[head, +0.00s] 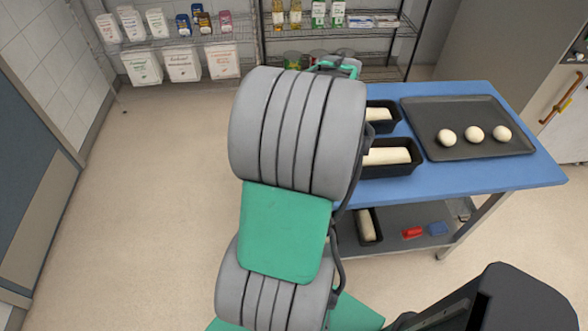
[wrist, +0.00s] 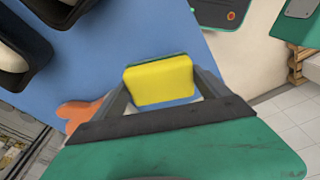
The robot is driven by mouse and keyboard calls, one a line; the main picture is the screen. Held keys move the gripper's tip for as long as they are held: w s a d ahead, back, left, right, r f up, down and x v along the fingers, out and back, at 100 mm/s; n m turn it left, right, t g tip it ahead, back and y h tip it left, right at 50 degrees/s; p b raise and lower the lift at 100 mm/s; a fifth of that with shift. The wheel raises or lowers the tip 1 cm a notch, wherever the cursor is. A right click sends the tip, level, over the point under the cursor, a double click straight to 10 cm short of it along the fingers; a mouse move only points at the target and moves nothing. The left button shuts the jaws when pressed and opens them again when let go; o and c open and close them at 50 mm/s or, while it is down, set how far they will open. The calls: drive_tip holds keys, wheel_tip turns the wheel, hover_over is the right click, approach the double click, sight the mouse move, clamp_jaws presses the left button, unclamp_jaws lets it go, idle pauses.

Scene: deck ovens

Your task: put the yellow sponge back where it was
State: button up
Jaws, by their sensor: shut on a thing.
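The yellow sponge (wrist: 160,82) has a dark green layer along its far edge and shows in the wrist view. My gripper (wrist: 163,88) is shut on the sponge, with one finger on each side of it. The blue tabletop (wrist: 95,55) lies below it in the wrist view; I cannot tell whether the sponge touches the top. In the head view my arm hides the gripper, the sponge and the left part of the blue table (head: 490,178).
Black loaf pans with dough (head: 398,171) stand on the table beside my arm. A dark tray (head: 470,118) with 3 dough balls is at right. An orange item (wrist: 82,115) shows near the gripper.

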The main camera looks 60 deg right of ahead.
drive_tip(key=f, duration=0.1)
drive_tip(key=w+a+f, duration=0.2)
drive_tip(key=f, duration=0.1)
drive_tip(key=shift+w+p, duration=0.2)
drive_tip(key=shift+p, duration=0.1)
drive_tip(key=shift+w+a+f+p, duration=0.15)
drive_tip(key=shift+f+p, duration=0.3)
drive_tip(key=shift+f, duration=1.35)
drive_tip(key=o, duration=1)
drive_tip(key=shift+o, duration=0.2)
